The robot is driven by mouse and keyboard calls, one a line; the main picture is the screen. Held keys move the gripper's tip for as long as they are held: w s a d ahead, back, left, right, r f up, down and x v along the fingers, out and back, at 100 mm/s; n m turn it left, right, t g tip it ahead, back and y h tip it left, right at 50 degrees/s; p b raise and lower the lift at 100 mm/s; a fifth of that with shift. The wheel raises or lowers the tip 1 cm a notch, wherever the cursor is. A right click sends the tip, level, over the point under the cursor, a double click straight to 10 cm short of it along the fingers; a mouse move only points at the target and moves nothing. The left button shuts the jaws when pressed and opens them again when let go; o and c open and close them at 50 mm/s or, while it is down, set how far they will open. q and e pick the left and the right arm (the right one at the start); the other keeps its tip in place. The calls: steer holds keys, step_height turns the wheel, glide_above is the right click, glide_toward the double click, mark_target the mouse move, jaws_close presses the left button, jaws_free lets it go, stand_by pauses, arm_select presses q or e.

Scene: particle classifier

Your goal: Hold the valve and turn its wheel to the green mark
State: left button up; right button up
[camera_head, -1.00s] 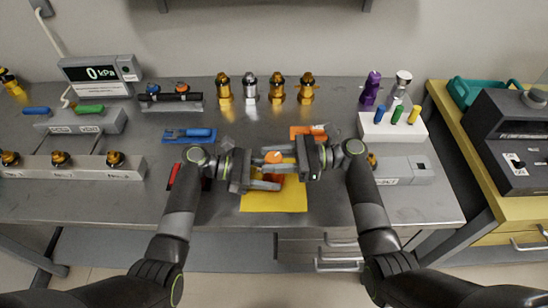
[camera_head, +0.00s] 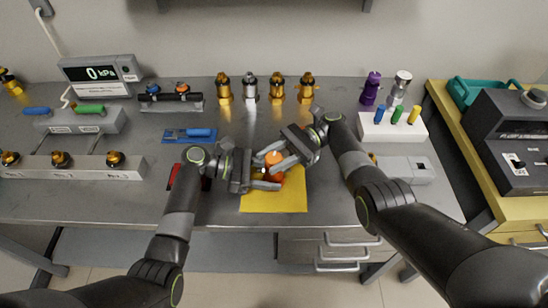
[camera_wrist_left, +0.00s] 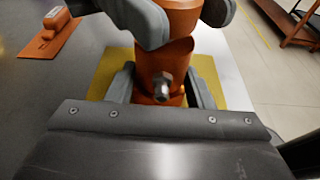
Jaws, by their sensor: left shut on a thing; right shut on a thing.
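The orange valve (camera_head: 274,159) stands over the yellow mat (camera_head: 273,203). In the left wrist view its orange body (camera_wrist_left: 160,55) is upright with a small metal stub facing me. My left gripper (camera_head: 268,178) is shut on the lower body, one finger on each side. My right gripper (camera_head: 275,160) is shut on the valve's upper part, where the wheel sits; its fingers show at the top of the left wrist view. The fingers hide most of the wheel. I cannot make out a green mark.
Behind stand several gold and silver fittings (camera_head: 250,88). A blue tray with a tool (camera_head: 189,135) lies left, a white block with coloured pegs (camera_head: 392,127) right. An orange tool piece (camera_wrist_left: 48,38) shows in the left wrist view. The mat's front part is clear.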

mark_target(274, 157)
steer(key=shift+f, duration=0.15)
stand_by(0.3)
steer(key=o, duration=1)
steer(key=shift+c, duration=0.2)
steer(key=shift+r, duration=0.25)
step_height(274, 157, up, 10)
steer(key=shift+f, duration=0.15)
arm_select(q)
steer(key=o, duration=1.5)
